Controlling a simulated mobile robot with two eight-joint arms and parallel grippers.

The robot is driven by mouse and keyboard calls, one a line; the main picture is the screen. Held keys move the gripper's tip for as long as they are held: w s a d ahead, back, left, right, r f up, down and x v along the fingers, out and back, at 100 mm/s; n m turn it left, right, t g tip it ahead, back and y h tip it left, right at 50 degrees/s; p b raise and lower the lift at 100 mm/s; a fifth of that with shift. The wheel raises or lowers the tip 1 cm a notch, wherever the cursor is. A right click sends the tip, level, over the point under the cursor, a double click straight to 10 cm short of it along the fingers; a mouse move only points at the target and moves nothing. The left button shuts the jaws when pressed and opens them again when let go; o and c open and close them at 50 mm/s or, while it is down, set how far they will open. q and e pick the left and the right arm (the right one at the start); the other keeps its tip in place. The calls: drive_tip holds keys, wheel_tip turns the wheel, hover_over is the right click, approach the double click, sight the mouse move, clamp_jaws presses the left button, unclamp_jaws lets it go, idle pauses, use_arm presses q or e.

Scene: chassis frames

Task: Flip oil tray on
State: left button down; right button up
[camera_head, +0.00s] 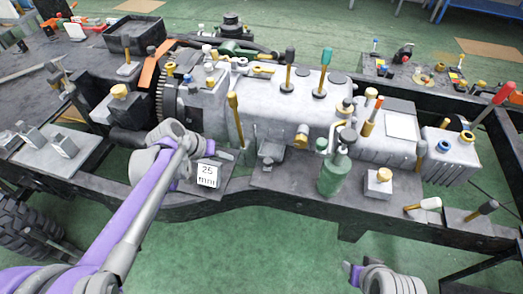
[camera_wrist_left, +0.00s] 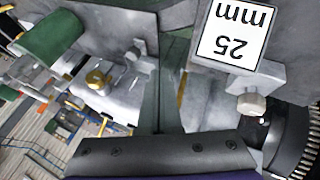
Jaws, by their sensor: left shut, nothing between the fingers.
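I cannot tell for sure which part is the oil tray. A black open box-like tray (camera_head: 115,44) sits at the back left of the chassis. My left gripper (camera_head: 222,154) is over the near side of the chassis, just above a white "25 mm" label (camera_head: 207,175). Its fingers are shut and empty. In the left wrist view the shut fingers (camera_wrist_left: 160,95) point in between grey metal parts, and the label (camera_wrist_left: 236,34) is upside down at upper right. I cannot tell whether they touch anything. My right gripper (camera_head: 350,272) shows only partly at the bottom edge; its jaw state is unclear.
A grey engine block (camera_head: 270,105) with upright handles fills the middle. A green bottle-like part (camera_head: 334,175) and a block with a yellow knob (camera_head: 379,184) stand on the near rail. A tyre (camera_head: 28,228) is at left. Green floor (camera_head: 270,250) is clear in front.

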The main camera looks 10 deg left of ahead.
use_arm(q)
drive_tip(key=shift+w+a, duration=0.1)
drive_tip(key=shift+w, duration=0.4)
drive_tip(key=shift+s, duration=0.15)
drive_tip(key=shift+f, duration=0.1)
drive_tip(key=shift+w+d+f+b, duration=0.25)
drive_tip(key=shift+w+d+f, duration=0.7)
drive_tip(key=shift+d+f, duration=0.35)
drive_tip(key=shift+w+d+f+b, duration=0.3)
drive_tip(key=shift+w+d+f, duration=0.7)
drive_tip(key=shift+d+f, duration=0.3)
drive_tip(key=shift+w+d+f+b, duration=0.25)
drive_tip(key=shift+w+d+f, duration=0.7)
drive_tip(key=shift+d+f, duration=0.35)
